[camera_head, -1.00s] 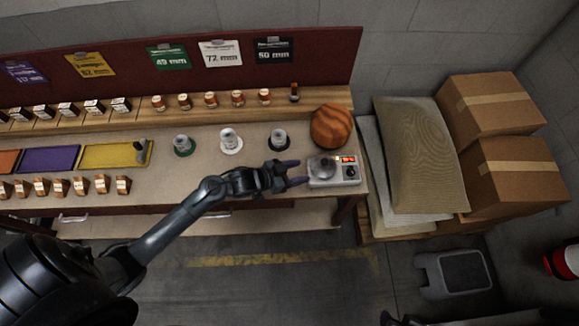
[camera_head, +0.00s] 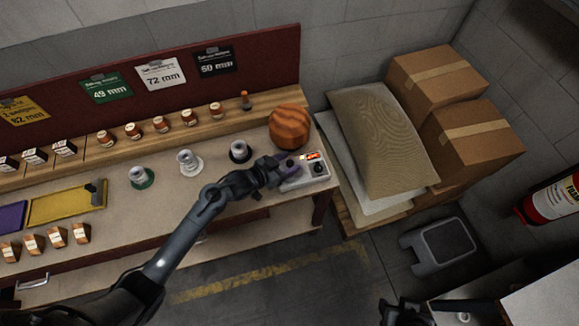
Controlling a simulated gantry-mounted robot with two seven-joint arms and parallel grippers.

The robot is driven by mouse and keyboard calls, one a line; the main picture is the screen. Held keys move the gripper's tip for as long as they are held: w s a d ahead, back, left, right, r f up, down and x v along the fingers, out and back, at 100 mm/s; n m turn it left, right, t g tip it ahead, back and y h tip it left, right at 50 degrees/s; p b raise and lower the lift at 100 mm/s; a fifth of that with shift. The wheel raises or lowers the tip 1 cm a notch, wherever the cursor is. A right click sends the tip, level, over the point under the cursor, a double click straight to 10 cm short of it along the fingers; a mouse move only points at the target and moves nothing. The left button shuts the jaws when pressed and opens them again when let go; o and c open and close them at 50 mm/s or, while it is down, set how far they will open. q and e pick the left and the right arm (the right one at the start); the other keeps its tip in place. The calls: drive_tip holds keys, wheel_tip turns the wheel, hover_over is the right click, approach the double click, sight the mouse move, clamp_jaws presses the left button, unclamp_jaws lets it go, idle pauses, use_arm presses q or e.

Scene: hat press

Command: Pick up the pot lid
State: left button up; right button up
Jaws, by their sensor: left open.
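A small grey appliance (camera_head: 312,180) with a lit red display and a dark knob stands at the right end of the workbench. The round dark top on its left part is mostly hidden behind my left gripper (camera_head: 290,167); I cannot tell whether that is the pot lid. My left gripper is open, with its fingers over the appliance's left part. I cannot tell whether they touch it. A dark part of my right gripper (camera_head: 400,312) shows at the bottom edge; its jaws are unclear. I cannot make out the pot lid for certain in any other place.
An orange-brown striped round object (camera_head: 290,127) stands just behind the appliance. Several small holders stand on the workbench (camera_head: 215,167) to the left. Sacks (camera_head: 385,140) and cardboard boxes (camera_head: 470,145) are stacked to the right. A grey step stool (camera_head: 440,250) is on the floor.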

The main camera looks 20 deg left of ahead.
sight(288, 163)
use_arm(q)
drive_tip(key=shift+x, duration=1.5)
drive_tip(key=shift+d, duration=0.1)
drive_tip(key=shift+r, duration=0.1)
clamp_jaws()
